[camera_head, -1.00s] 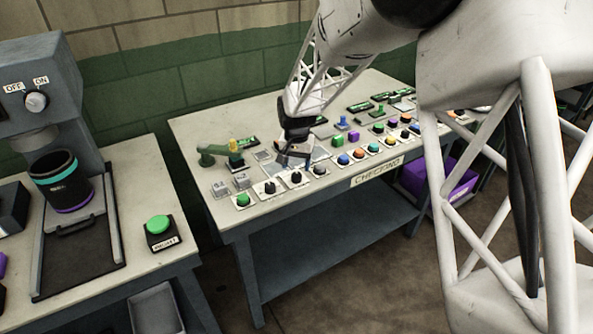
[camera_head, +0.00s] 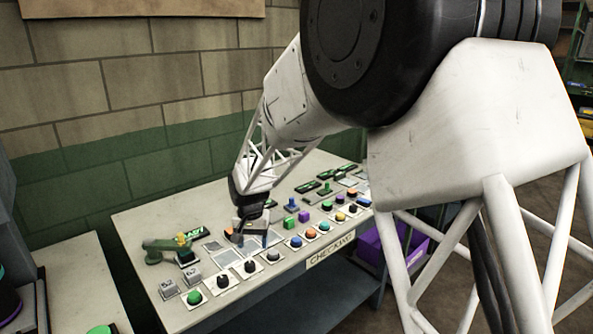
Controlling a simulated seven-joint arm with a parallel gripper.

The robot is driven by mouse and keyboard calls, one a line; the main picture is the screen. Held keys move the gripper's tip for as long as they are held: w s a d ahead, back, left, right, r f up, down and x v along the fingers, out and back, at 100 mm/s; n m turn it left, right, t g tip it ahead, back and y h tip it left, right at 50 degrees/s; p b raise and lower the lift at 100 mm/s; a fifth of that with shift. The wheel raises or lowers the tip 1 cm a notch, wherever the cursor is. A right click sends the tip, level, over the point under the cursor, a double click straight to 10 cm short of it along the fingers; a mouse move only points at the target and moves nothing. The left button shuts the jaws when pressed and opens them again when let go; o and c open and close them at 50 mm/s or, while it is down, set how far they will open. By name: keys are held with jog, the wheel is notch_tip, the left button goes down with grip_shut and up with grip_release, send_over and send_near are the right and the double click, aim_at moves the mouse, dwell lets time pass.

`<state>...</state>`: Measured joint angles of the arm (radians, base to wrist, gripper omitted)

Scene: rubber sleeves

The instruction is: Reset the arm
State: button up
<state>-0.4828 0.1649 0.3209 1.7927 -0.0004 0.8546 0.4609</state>
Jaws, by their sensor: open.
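My gripper (camera_head: 247,236) is at the end of my white lattice arm, above the checking table (camera_head: 150,223). It is pointed down over flat grey plates (camera_head: 222,247) on the table. The jaws are small and dark in this view; they are open, and I see nothing held between them. My arm comes in from the upper right and hides part of the table's back side.
Several coloured buttons (camera_head: 195,297) line the table's front edge, by the CHECKING label (camera_head: 331,250). A green device (camera_head: 168,247) and grey blocks (camera_head: 168,288) stand at the left. A purple crate (camera_head: 378,247) is below at right. A brick wall (camera_head: 100,100) rises behind.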

jog(key=s+d+r+t, duration=0.1)
jog(key=s+d+r, duration=0.6)
jog(key=d, duration=0.4)
jog(key=s+d+r, duration=0.7)
jog(key=d, duration=0.4)
jog(key=s+d, duration=0.7)
jog(key=s, duration=0.5)
jog(key=s+d+r+t, duration=0.1)
jog(key=s+d, duration=0.6)
jog(key=s, duration=0.5)
